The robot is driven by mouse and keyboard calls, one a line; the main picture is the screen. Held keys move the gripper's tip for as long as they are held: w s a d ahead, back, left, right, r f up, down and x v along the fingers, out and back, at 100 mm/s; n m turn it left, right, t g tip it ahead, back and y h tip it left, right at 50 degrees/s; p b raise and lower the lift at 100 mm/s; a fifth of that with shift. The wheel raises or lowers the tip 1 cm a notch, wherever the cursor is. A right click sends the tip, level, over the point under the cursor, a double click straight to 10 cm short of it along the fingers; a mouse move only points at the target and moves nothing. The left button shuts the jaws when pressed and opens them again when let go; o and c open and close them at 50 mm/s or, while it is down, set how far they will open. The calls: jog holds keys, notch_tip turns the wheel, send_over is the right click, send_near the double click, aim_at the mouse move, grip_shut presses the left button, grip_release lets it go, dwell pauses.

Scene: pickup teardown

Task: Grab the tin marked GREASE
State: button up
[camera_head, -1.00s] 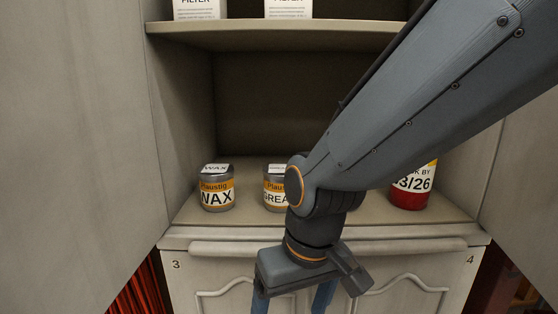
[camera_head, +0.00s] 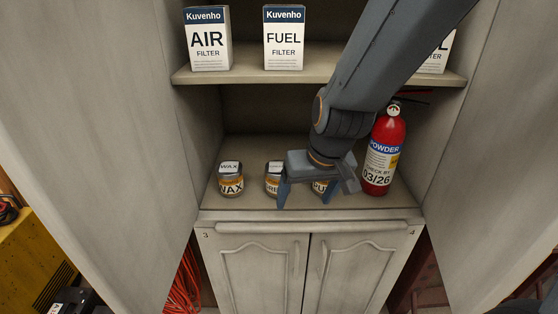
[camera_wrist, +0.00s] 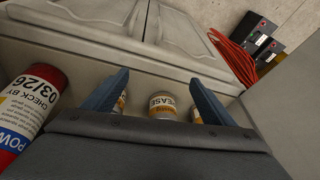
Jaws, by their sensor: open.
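The GREASE tin (camera_head: 272,181) is a small grey tin with an orange and white label. It stands upright on the lower cupboard shelf, partly hidden by a finger of my gripper in the head view. My gripper (camera_head: 306,194) is open and empty, pointing down in front of the tins. In the wrist view the GREASE tin (camera_wrist: 162,106) shows between the two fingers of my gripper (camera_wrist: 160,78), seemingly apart from both. A WAX tin (camera_head: 231,182) stands to its left. A third tin (camera_head: 319,187) stands to its right, its label mostly hidden.
A red powder extinguisher (camera_head: 383,152) stands right of the tins. The upper shelf (camera_head: 340,72) holds an AIR filter box (camera_head: 207,40), a FUEL filter box (camera_head: 284,38) and another box (camera_head: 437,52). Open cupboard doors flank both sides. A red cable (camera_wrist: 236,55) lies outside.

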jog(key=w+a+r+t+p, duration=0.1)
jog(key=w+a+r+p, duration=0.1)
jog(key=w+r+p, duration=0.15)
jog(key=t+p, duration=0.2)
jog(key=p, duration=0.3)
send_near(278, 166)
notch_tip(278, 166, down, 3)
jog(key=w, duration=0.1)
jog(key=shift+w+a+f+h+b, duration=0.15)
jog(key=shift+w+f+b, duration=0.1)
jog(key=shift+f, duration=0.15)
jog(key=shift+w+a+f+h+b, duration=0.15)
jog(key=shift+w+f, duration=0.15)
jog(key=shift+f, duration=0.15)
jog(key=shift+x, duration=2.55)
jog(key=shift+w+a+r, duration=0.1)
jog(key=shift+w+a, duration=0.05)
jog(key=c, duration=1.4)
jog(key=shift+c, duration=0.2)
jog(key=shift+r, duration=0.15)
